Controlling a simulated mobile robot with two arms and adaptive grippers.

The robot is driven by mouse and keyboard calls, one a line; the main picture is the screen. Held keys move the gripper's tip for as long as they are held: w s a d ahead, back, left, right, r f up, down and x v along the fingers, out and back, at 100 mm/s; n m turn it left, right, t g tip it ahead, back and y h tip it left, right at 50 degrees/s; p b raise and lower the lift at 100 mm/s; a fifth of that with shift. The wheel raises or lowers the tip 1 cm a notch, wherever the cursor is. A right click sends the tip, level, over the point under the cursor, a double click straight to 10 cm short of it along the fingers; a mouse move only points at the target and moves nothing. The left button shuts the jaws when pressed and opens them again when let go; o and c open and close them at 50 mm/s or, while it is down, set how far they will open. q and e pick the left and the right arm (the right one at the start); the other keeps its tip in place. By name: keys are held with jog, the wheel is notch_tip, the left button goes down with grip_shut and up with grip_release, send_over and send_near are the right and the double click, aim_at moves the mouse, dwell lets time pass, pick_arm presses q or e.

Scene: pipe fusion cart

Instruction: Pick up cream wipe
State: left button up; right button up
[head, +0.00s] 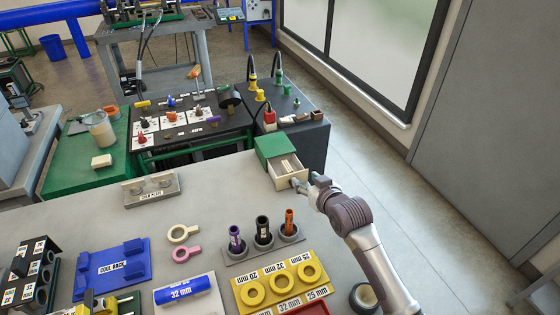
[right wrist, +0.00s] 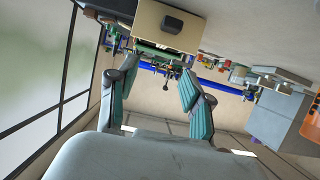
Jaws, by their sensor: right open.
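A small open drawer (head: 290,179) with pale cream walls sticks out of a green box (head: 272,148) at the far right corner of the grey table. Pale cream pieces (head: 287,167) lie inside it; I cannot tell clearly whether they are wipes. My right gripper (head: 304,180) is beside the drawer's front right corner, empty. In the right wrist view its two fingers (right wrist: 160,83) are spread, with the tan drawer front (right wrist: 168,24) and its dark handle ahead. A separate cream block (head: 101,161) lies on the green table at the left. My left gripper is out of view.
On the grey table are a rack with purple, black and orange tools (head: 263,236), a yellow ring holder (head: 281,285), a blue rack (head: 111,268) and a grey block (head: 151,190). A dark cart (head: 190,128) stands behind. Open floor lies to the right.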

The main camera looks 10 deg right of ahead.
aim_at(286, 164)
jog(key=x, duration=0.5)
jog(key=shift+a+r, duration=0.2)
jog(key=shift+r, duration=0.1)
jog(key=x, duration=0.2)
jog(key=shift+w+f, duration=0.15)
jog(key=shift+w, duration=0.15)
jog(key=shift+w+a+f, duration=0.15)
jog(key=shift+w+f, duration=0.05)
jog(key=shift+w, duration=0.15)
jog(key=shift+w+f, duration=0.1)
jog(key=shift+w, duration=0.15)
jog(key=shift+w+a, duration=0.1)
jog(key=shift+w, duration=0.15)
jog(key=shift+x, duration=2.35)
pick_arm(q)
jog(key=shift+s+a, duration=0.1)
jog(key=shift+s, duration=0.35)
